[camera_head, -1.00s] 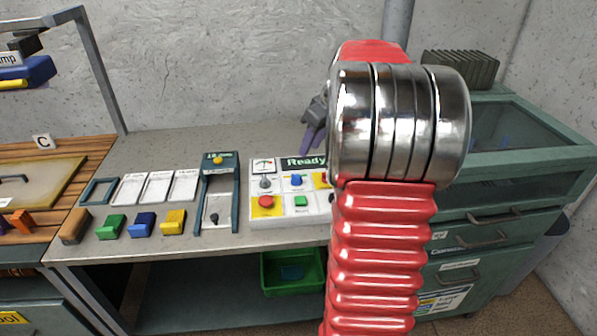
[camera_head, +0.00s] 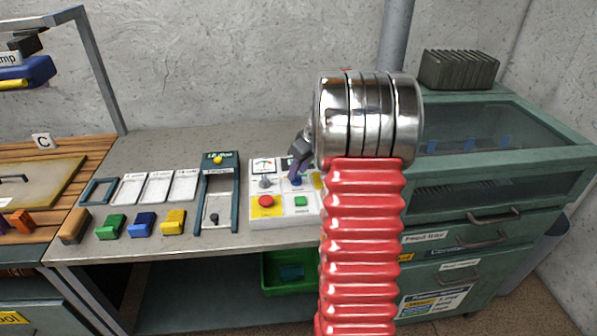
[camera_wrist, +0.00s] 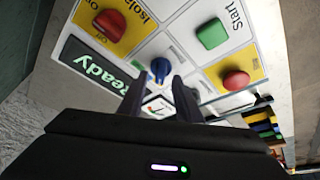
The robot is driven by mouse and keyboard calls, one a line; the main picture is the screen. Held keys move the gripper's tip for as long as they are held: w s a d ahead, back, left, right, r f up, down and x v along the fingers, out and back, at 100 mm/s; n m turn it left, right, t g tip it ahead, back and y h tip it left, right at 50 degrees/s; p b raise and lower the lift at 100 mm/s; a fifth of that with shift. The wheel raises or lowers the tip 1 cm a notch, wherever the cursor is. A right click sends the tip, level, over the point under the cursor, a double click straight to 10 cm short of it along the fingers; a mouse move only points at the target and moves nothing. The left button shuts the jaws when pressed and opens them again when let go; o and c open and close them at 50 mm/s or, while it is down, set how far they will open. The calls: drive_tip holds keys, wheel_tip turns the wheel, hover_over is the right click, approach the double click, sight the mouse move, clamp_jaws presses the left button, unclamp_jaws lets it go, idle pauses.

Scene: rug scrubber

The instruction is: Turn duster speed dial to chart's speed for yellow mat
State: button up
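A white control panel (camera_head: 262,221) stands on the bench with a blue dial (camera_head: 297,182), a grey knob (camera_head: 265,183) and coloured buttons. The blue dial also shows in the wrist view (camera_wrist: 160,69); its label and setting are too small to read. My gripper (camera_head: 300,168) is over the panel at the blue dial. In the wrist view its two dark fingers (camera_wrist: 157,82) are apart, with the dial between and just beyond their tips; I cannot tell whether they touch it. A chart (camera_head: 433,301) with coloured rows is on the green cabinet front, too small to read surely.
The panel carries a red button (camera_head: 265,201), a green Start button (camera_wrist: 212,33), a red Isolate knob (camera_wrist: 110,24) and a Ready display (camera_wrist: 92,62). Green, blue and yellow blocks (camera_head: 173,222) lie left, before white frames. The green cabinet (camera_head: 480,220) stands right.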

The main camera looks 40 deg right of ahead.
drive_tip(key=shift+w+f, duration=0.25)
drive_tip(key=shift+f, duration=0.35)
drive_tip(key=shift+c, duration=0.4)
drive_tip(key=c, duration=0.6)
drive_tip(key=shift+d, duration=0.15)
